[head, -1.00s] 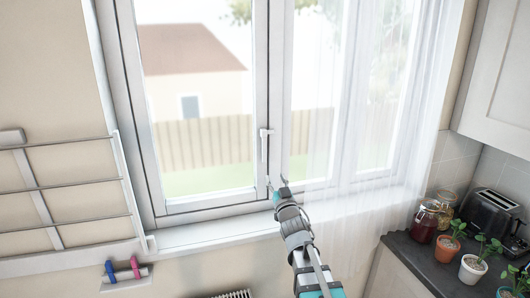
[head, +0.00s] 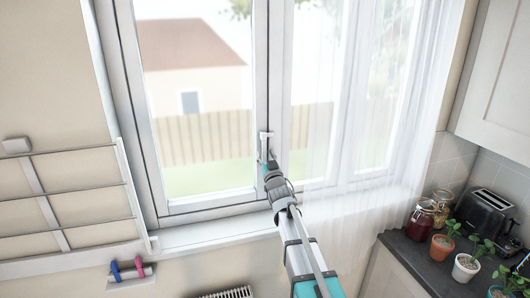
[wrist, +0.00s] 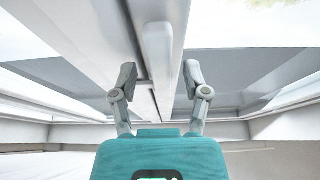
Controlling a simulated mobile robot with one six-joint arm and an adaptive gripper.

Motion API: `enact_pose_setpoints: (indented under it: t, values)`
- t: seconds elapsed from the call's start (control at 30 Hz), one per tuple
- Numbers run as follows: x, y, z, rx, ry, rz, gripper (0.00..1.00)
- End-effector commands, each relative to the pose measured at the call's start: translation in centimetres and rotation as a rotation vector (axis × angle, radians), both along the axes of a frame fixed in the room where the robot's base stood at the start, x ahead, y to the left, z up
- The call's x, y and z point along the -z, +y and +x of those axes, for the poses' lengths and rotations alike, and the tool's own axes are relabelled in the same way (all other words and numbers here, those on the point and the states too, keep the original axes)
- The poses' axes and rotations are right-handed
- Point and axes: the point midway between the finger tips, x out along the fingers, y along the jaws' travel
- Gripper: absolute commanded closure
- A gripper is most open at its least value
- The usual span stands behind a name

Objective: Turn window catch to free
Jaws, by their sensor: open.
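The window catch (head: 265,139) is a white handle on the middle upright of the white window frame. Its lever hangs down, its lower part partly hidden behind my gripper in the head view. In the wrist view the catch lever (wrist: 157,58) points down toward the space between my fingers. My gripper (head: 267,158) is open at the lower end of the lever. In the wrist view my gripper (wrist: 160,78) has one finger on each side of the lever's line, with gaps visible. I cannot tell whether the lever's end lies between the fingertips in depth.
A sheer curtain (head: 335,110) hangs right of the catch. The white sill (head: 215,236) runs below the window. A wall drying rack (head: 75,190) is at left. Jars (head: 422,221), potted plants (head: 467,266) and a toaster (head: 490,215) stand on the dark counter at right.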

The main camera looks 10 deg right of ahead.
Motion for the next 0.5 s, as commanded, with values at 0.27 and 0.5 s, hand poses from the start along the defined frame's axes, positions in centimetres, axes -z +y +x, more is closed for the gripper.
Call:
enact_pose_setpoints:
  t: [0.27, 0.5]
  values:
    - [-0.21, 0.09, 0.51, 0.0, 0.0, 0.0, 0.4]
    - [-0.2, 0.08, 0.5, 0.0, 0.0, 0.0, 0.55]
